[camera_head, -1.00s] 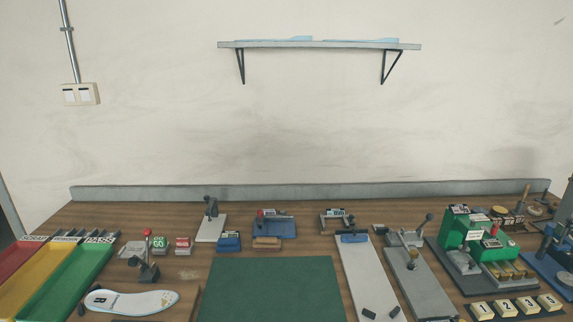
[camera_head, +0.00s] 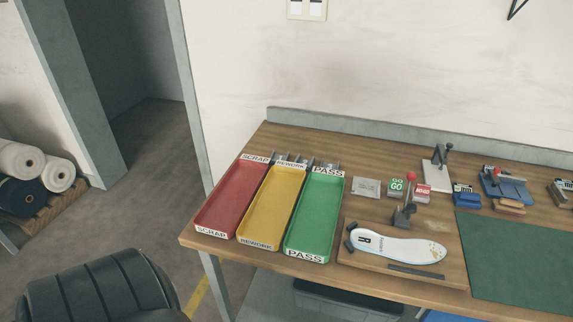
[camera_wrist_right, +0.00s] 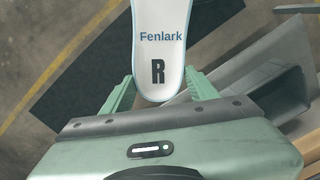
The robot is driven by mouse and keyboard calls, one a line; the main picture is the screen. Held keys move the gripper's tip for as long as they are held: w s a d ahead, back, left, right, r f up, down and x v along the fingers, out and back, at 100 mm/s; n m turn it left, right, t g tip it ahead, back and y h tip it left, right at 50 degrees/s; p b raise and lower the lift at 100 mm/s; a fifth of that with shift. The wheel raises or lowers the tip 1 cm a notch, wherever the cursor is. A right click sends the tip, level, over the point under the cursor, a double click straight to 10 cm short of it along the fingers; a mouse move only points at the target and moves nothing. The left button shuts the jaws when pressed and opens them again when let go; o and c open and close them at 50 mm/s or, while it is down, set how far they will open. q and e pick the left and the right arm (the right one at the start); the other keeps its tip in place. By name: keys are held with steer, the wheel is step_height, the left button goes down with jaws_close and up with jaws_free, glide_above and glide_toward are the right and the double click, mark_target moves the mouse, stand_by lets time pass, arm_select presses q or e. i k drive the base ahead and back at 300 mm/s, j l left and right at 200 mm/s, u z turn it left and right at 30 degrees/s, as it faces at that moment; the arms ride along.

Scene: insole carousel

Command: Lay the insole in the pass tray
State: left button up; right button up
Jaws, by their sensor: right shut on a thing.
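My right gripper (camera_wrist_right: 160,94) shows in the right wrist view, its two green fingers on either side of the heel of a white insole with a blue edge (camera_wrist_right: 158,45), marked "Fenlark" and "R". It is shut on this insole, whose front end runs out of the picture. The green pass tray (camera_head: 316,215), labelled PASS, stands on the bench in the head view and looks empty. Another white insole marked R (camera_head: 400,247) lies on the wooden board right of the tray. Neither gripper shows in the head view.
The yellow REWORK tray (camera_head: 272,207) and red SCRAP tray (camera_head: 232,198) stand left of the pass tray and look empty. A green mat (camera_head: 520,255) lies to the right.

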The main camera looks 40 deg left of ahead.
mark_target(317, 215)
steer(key=k+j, duration=0.1)
steer(key=j, duration=0.35)
steer(key=j+z, duration=0.1)
steer(key=j, duration=0.4)
steer(key=k+j+z, duration=0.1)
steer(key=j, duration=0.35)
steer(key=k+j, duration=0.15)
steer(key=j, duration=0.3)
steer(key=k+j+z, duration=0.1)
steer(key=j, duration=0.35)
steer(key=k+j, duration=0.15)
steer(key=j, duration=0.3)
steer(key=z, duration=0.05)
